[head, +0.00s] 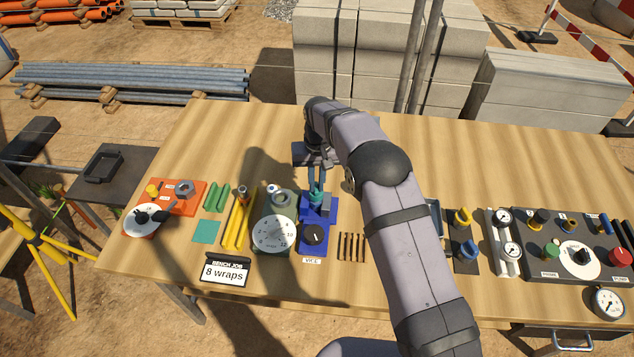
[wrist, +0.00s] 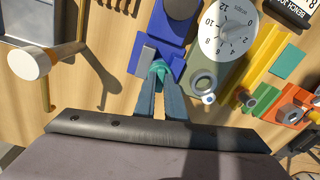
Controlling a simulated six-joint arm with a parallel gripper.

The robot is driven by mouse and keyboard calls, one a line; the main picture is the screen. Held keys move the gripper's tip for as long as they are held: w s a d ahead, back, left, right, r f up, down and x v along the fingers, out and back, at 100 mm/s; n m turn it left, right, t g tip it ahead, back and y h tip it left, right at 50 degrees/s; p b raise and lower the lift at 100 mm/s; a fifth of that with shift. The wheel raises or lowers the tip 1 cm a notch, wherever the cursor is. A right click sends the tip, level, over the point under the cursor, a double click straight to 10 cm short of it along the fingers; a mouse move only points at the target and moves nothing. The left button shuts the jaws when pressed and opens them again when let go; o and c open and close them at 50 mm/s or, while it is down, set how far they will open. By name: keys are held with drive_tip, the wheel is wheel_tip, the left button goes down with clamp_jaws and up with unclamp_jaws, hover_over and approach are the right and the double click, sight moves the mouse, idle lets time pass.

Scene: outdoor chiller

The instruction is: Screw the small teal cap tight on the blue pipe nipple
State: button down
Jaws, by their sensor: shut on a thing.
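My gripper (head: 317,187) reaches down over the blue vice (head: 313,240) in the middle of the table. In the wrist view my gripper (wrist: 161,85) is shut on the small teal cap (wrist: 158,70), which sits between the two fingertips at the vice jaws. The teal cap also shows in the head view (head: 316,195), partly covered by the fingers. The blue pipe nipple cannot be made out apart from the vice and the cap. I cannot tell how far the cap is seated.
A dial (head: 273,234) and a sign reading "8 wraps" (head: 226,270) stand left of the vice. Yellow bars (head: 238,220) and an orange block (head: 187,200) lie farther left. Dark sticks (head: 351,247) and a gauge panel (head: 560,250) are to the right. The table's back is clear.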

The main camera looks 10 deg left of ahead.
drive_tip(key=m, duration=0.2)
drive_tip(key=shift+f+m, duration=0.1)
drive_tip(key=shift+m, duration=0.2)
drive_tip(key=c, duration=1.3)
unclamp_jaws()
drive_tip(key=shift+o, duration=0.2)
wheel_tip(320, 180, up, 6)
drive_tip(key=p, duration=0.4)
wheel_tip(320, 180, up, 6)
drive_tip(key=shift+s+d, duration=0.15)
wheel_tip(320, 180, up, 7)
drive_tip(key=b, duration=0.2)
hover_over(317, 188)
drive_tip(key=shift+s+d+r, duration=0.15)
drive_tip(key=shift+d+r, duration=0.05)
